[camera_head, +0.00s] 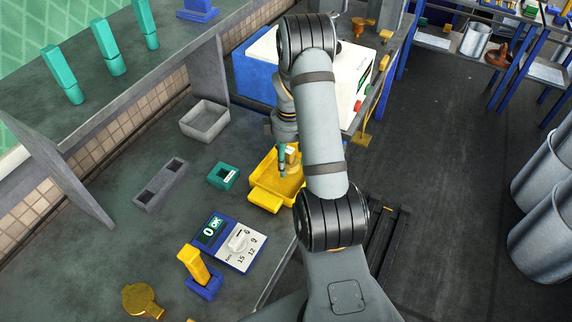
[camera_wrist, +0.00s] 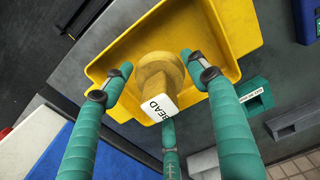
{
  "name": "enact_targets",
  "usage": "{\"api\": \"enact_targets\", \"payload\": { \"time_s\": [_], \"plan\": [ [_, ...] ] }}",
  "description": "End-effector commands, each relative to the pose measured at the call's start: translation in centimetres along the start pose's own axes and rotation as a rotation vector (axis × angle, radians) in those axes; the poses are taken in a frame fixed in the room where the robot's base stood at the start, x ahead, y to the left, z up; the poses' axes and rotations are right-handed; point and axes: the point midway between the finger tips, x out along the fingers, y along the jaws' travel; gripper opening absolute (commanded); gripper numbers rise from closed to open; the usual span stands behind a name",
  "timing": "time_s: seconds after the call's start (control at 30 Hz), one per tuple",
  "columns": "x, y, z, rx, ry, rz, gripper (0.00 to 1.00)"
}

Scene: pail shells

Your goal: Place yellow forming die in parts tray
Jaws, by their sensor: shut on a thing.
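The yellow forming die (camera_wrist: 160,72) has a rounded head and a white label reading BEAD. My gripper (camera_wrist: 158,92) has teal fingers and is shut on the die, with fingers on both sides and a third below in the wrist view. The die is over the inside of the yellow parts tray (camera_wrist: 222,22); I cannot tell whether it touches the tray floor. In the head view the tray (camera_head: 264,200) lies on the grey bench, and my gripper (camera_head: 284,160) reaches down into its outline. My arm hides the tray's right side there.
A teal block (camera_head: 222,175), a grey two-hole holder (camera_head: 160,185) and a grey bin (camera_head: 205,120) are left of the tray. A white and blue machine (camera_head: 258,70) stands behind. The bench's right edge is close.

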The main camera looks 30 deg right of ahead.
Motion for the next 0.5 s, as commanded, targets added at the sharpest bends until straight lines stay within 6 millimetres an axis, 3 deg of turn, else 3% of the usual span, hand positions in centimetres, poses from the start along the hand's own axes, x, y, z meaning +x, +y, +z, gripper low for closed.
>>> {"api": "enact_targets", "payload": {
  "time_s": [0.17,0.5],
  "plan": [
    [0.7,-0.1,-0.9,0.001,-0.001,-0.001,0.01],
    [4.4,-0.1,-0.9,0.001,0.000,0.000,0.01]
  ]
}}
